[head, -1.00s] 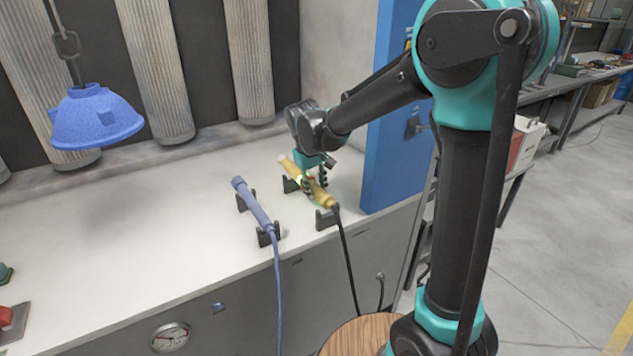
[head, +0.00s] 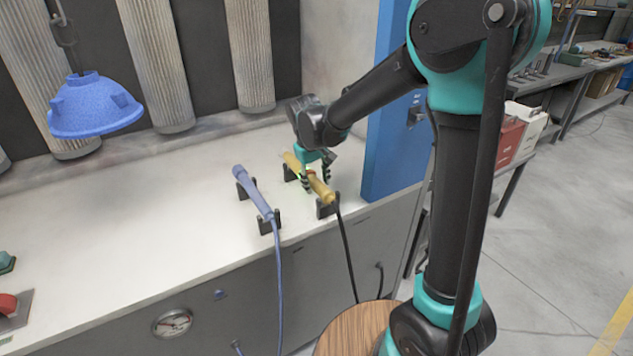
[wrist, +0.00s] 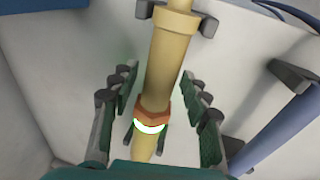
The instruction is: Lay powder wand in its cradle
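The yellow wand (head: 325,188), with an orange collar and a black hose, lies in a pair of dark cradle brackets (head: 327,209) near the counter's right end. In the wrist view the wand (wrist: 168,60) runs between the prongs of one bracket (wrist: 208,27). My gripper (head: 314,184) straddles the wand from above. In the wrist view its ribbed fingers (wrist: 158,84) stand apart, with a gap on each side of the wand.
A blue wand (head: 256,197) with a blue hose rests in its own brackets just to the left. A blue hood (head: 95,108) hangs at left. A blue post (head: 395,145) stands right of the cradle. The counter's middle (head: 150,205) is clear.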

